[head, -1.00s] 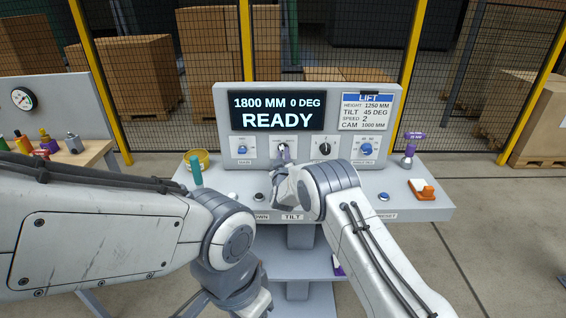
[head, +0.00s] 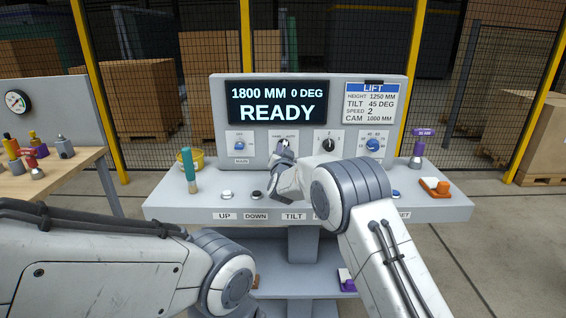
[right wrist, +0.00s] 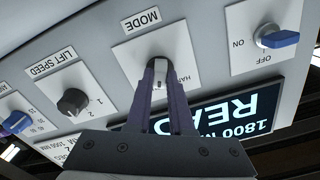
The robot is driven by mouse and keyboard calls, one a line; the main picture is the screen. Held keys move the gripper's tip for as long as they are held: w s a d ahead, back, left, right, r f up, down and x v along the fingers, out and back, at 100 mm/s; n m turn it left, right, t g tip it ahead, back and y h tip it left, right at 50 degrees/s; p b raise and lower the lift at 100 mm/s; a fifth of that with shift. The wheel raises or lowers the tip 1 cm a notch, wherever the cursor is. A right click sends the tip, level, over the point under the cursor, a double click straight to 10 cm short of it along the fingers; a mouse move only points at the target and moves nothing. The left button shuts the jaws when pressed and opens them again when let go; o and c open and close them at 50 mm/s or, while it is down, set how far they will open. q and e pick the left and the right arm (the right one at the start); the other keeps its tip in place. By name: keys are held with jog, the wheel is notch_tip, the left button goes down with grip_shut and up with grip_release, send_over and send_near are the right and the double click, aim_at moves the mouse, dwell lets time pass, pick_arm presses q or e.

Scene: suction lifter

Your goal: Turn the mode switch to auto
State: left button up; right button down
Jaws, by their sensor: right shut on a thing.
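The mode switch is a small knob on a white plate marked MODE (right wrist: 135,50) in the right wrist view, with HAND and AUTO lettering visible in the head view. My right gripper (head: 283,152) is at that plate, on the upright panel below the display. In the right wrist view its two purple fingers (right wrist: 161,90) are shut on the mode switch (right wrist: 159,73), one on each side.
The display (head: 277,102) reads 1800 MM, 0 DEG, READY. The lift speed knob (head: 328,145) and a blue knob (head: 373,145) are to the right; a blue switch (head: 240,146) is to the left.

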jog(key=shift+m+b, duration=1.95)
jog(key=shift+m, duration=0.05)
jog(key=c, duration=0.8)
grip_release()
jog(key=s+b, duration=0.2)
jog(key=s, duration=0.8)
jog(key=shift+s, duration=0.25)
